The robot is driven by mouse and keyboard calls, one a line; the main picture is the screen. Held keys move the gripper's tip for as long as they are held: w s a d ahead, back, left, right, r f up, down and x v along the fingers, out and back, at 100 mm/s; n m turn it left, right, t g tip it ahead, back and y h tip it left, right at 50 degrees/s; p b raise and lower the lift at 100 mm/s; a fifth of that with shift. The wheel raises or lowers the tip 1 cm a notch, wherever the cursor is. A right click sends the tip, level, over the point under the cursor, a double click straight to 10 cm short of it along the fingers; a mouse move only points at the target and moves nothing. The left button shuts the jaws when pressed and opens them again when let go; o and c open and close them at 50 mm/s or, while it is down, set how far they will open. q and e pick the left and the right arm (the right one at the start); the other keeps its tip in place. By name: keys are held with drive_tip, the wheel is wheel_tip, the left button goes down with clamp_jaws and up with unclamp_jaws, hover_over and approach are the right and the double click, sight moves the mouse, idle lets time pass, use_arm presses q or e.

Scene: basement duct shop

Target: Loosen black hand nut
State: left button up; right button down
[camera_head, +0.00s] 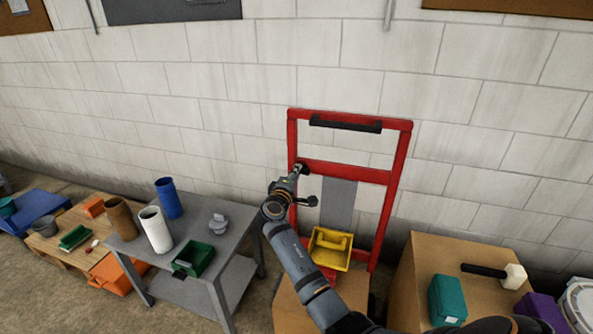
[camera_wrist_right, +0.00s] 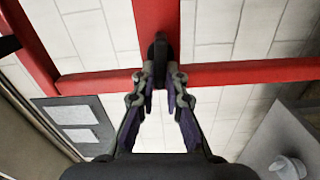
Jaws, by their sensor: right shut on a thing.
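The black hand nut (camera_wrist_right: 158,48) sits on the red frame, where the left upright meets a crossbar. In the right wrist view it is a dark, elongated piece against the red bar. My right gripper (camera_wrist_right: 160,76) has its two fingertips closed in on the near end of the nut, one on each side. In the head view my right gripper (camera_head: 299,171) reaches up to the left upright of the red frame (camera_head: 402,160) and largely covers the nut. My left gripper is not in view.
A yellow bin (camera_head: 331,257) stands low in the frame. A grey table (camera_head: 231,215) at left holds cylinders and a green bin (camera_head: 194,260). A cardboard box (camera_head: 437,262) at right carries a teal box (camera_head: 447,299) and a mallet (camera_head: 495,273). A block wall stands behind.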

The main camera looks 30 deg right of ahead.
drive_tip(key=shift+n, duration=0.6)
drive_tip(key=shift+f, duration=0.1)
drive_tip(key=c, duration=1.4)
unclamp_jaws()
drive_tip(key=v, duration=0.7)
drive_tip(key=shift+s+a, duration=0.2)
